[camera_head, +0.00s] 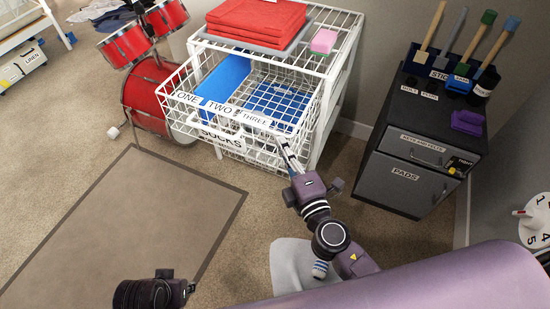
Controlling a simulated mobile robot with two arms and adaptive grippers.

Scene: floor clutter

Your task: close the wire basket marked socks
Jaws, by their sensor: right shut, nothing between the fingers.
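The white wire basket marked SOCKS (262,124) is pulled out toward me from a white wire frame (325,100). Its front rim carries the labels ONE, TWO and THREE, with the SOCKS label below a white handle. A solid blue item (225,78) and a blue gridded item (280,99) show inside. My right gripper (287,152) is shut and empty at the right end of the basket front; I cannot tell whether it touches the wire. Part of my left arm shows at the bottom left, but its gripper is out of view.
Folded red cloths (258,18) and a pink block (324,41) lie on top of the frame. A red drum kit (150,88) stands close to the basket's left. A dark cabinet (420,145) stands to the right. A brown mat (120,225) lies on open floor in front.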

